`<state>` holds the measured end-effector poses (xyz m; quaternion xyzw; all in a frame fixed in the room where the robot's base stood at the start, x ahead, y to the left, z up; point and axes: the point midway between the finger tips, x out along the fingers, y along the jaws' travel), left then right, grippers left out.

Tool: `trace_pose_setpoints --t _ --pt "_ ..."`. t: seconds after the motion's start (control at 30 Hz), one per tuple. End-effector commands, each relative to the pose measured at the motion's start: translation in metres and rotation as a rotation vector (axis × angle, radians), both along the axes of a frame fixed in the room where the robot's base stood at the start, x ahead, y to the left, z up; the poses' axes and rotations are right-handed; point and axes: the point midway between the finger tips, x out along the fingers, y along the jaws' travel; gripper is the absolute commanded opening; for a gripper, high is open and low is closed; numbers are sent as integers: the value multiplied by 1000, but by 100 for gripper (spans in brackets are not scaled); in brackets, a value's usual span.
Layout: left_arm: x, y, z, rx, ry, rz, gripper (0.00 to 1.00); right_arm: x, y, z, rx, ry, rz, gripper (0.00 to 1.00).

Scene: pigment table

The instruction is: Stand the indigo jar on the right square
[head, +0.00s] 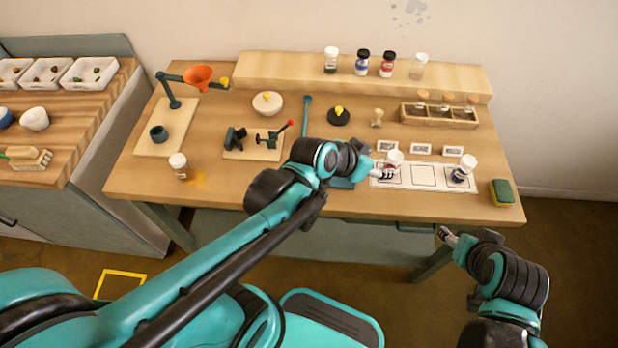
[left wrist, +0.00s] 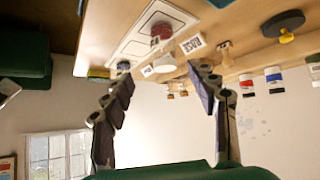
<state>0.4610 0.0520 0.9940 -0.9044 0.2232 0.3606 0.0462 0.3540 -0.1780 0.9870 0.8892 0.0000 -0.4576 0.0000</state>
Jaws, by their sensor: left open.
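The indigo jar (head: 461,174), white-lidded with dark blue contents, stands on the right square of the white three-square strip (head: 423,177). It also shows small in the left wrist view (left wrist: 122,66). A second white-lidded jar (head: 394,162) with dark red contents stands at the left square; the left wrist view shows its red part (left wrist: 160,31). The middle square is empty. My left gripper (head: 379,165) is open beside the red jar, apart from the indigo jar; its spread fingers show in the left wrist view (left wrist: 157,88). My right gripper (head: 447,237) is off the table's front edge, its jaws unclear.
Three label cards (head: 421,149) stand behind the strip. A green and yellow sponge (head: 502,192) lies right of it. A wooden rack (head: 440,115) with corked vials and several jars on a raised shelf (head: 290,72) stand behind. Another white-lidded jar (head: 178,165) stands far left beside spilled orange powder.

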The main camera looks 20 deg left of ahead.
Motion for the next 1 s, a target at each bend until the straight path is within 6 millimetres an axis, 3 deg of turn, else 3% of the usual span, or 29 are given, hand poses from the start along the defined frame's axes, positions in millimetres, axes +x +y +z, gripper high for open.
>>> trace_pose_setpoints --t 0.1,0.2,0.33,0.5,1.0 --pt "-40 50 0 48 84 155 58 0 0 0 0 0 0 58" --pt "-68 83 -2 82 134 275 58 0 0 0 0 0 0 58" --pt "-95 112 -5 111 172 386 58 0 0 0 0 0 0 58" --pt "-107 126 -7 125 188 445 58 0 0 0 0 0 0 58" --pt "-107 126 -6 124 189 445 58 0 0 0 0 0 0 58"
